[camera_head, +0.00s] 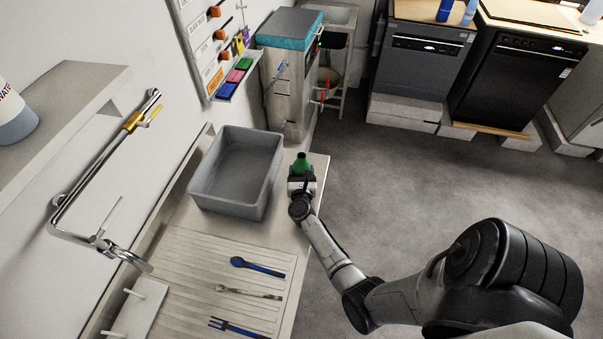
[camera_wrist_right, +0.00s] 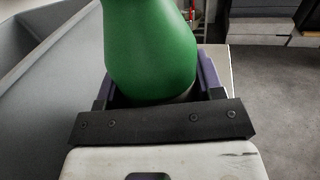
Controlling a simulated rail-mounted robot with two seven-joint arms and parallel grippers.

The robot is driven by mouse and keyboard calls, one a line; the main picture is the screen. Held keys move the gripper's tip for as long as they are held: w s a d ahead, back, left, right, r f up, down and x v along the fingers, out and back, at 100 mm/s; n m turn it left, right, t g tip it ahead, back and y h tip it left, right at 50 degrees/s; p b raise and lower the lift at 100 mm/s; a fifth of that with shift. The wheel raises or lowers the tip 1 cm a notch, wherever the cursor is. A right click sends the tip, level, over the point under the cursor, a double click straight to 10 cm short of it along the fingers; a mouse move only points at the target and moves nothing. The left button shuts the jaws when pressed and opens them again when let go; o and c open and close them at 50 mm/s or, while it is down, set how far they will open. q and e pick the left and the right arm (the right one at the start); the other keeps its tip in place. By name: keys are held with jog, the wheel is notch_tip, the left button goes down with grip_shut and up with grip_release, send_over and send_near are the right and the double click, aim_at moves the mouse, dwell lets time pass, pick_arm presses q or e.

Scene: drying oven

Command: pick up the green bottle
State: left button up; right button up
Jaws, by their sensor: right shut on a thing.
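The green bottle (camera_head: 301,163) stands near the far right end of the counter, just right of the grey tub. It fills the upper middle of the right wrist view (camera_wrist_right: 150,50). My right gripper (camera_head: 301,176) is shut on the bottle, with a finger on each side of its lower body. The bottle looks upright. Its base is hidden behind the gripper, so I cannot tell whether it touches the counter. My left gripper is not in view.
A grey tub (camera_head: 213,201) stands close left of the bottle. Blue-handled utensils (camera_head: 262,267) lie on the ribbed drainboard (camera_head: 190,285). A metal tap (camera_head: 100,240) is at the left. A metal cabinet (camera_head: 284,90) stands beyond the counter. Open floor (camera_head: 420,180) lies to the right.

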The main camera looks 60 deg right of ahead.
aim_at(301, 154)
notch_tip(301, 154, up, 10)
jog(key=p, duration=0.4)
jog(key=shift+f, duration=0.25)
notch_tip(301, 154, up, 5)
jog(key=p, duration=0.4)
jog(key=shift+f, duration=0.15)
jog(key=shift+f, duration=0.1)
